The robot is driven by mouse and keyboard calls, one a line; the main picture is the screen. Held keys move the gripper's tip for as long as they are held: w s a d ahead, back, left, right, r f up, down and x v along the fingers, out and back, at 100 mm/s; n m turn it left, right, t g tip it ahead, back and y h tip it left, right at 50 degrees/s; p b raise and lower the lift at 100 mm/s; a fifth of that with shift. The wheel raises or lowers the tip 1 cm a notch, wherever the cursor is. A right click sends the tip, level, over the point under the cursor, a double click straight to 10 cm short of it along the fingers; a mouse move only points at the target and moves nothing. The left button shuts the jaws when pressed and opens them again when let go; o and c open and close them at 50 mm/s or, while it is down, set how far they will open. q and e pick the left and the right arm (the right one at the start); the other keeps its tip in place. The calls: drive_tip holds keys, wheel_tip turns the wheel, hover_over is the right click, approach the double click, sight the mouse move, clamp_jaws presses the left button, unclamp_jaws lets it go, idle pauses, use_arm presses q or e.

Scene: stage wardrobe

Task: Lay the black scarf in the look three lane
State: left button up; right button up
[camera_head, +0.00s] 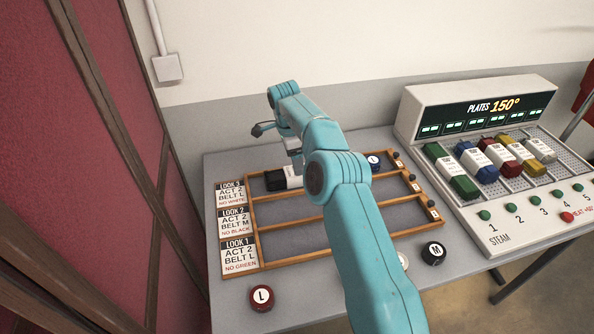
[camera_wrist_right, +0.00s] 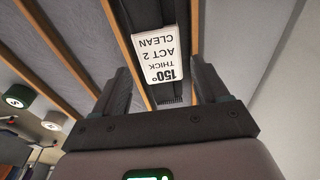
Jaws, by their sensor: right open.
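The black scarf (camera_head: 275,181) lies in the far lane of the wooden rack, beside the look 3 card (camera_head: 231,193). It has a white tag (camera_wrist_right: 163,50) reading 150°, thick, act 2, clean. My right gripper (camera_head: 294,160) is over the scarf, and my arm hides part of the lane. In the right wrist view my right gripper (camera_wrist_right: 159,72) is open, its fingers on either side of the tagged scarf and apart from it. My left gripper is not in view.
The look 2 card (camera_head: 238,223) and look 1 card (camera_head: 240,256) mark the nearer lanes, whose visible parts are bare. A red disc (camera_head: 262,298) and black disc (camera_head: 433,253) stand in front. The steam station (camera_head: 476,112) holds several coloured rolls at right.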

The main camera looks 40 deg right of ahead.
drive_tip(key=r, duration=0.2)
drive_tip(key=r+p, duration=0.1)
drive_tip(key=r, duration=0.1)
drive_tip(key=r+p, duration=0.1)
drive_tip(key=r, duration=0.1)
drive_tip(key=shift+w+a, duration=0.15)
drive_tip(key=shift+a, duration=0.15)
